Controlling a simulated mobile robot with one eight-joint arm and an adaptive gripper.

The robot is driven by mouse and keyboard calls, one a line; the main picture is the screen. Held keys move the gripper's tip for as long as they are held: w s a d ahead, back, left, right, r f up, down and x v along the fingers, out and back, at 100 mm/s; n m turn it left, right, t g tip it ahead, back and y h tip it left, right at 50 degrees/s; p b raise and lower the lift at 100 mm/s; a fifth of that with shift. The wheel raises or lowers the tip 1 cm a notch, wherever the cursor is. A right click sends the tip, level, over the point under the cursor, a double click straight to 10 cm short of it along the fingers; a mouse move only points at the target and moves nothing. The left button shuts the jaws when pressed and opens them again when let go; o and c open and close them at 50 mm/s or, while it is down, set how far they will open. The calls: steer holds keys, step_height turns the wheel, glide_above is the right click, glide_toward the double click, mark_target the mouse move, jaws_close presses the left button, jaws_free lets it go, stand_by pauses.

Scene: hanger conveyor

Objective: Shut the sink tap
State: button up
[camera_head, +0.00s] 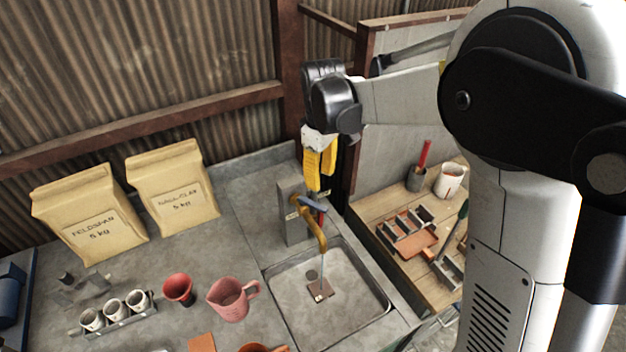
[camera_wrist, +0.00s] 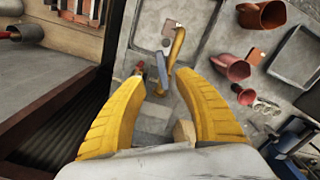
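The sink tap is a brass curved spout (camera_head: 320,236) on a grey block beside the basin, and it also shows in the wrist view (camera_wrist: 176,48). A blue lever (camera_head: 309,203) sits at its top; in the wrist view the lever (camera_wrist: 161,72) lies just beyond and between my fingertips. A thin pale stream of water (camera_head: 322,266) falls from the spout into the sink (camera_head: 283,308). My gripper (camera_head: 321,187), with yellow fingers, hangs above the tap. In the wrist view my gripper (camera_wrist: 162,78) is open and empty, and contact with the lever is not visible.
A small brown tile (camera_head: 319,290) lies in the sink. A pink jug (camera_head: 231,298), a red cup (camera_head: 178,289) and feldspar bag (camera_head: 88,211) stand left on the counter. A wooden bench (camera_head: 372,222) with tools is on the right. A rusty post (camera_head: 289,70) rises behind my gripper.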

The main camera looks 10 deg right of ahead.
mark_target(320, 207)
step_height(320, 207, down, 10)
steer(key=shift+s+d+f, duration=0.1)
steer(key=shift+s+f, duration=0.05)
steer(key=shift+f, duration=0.05)
jaws_close()
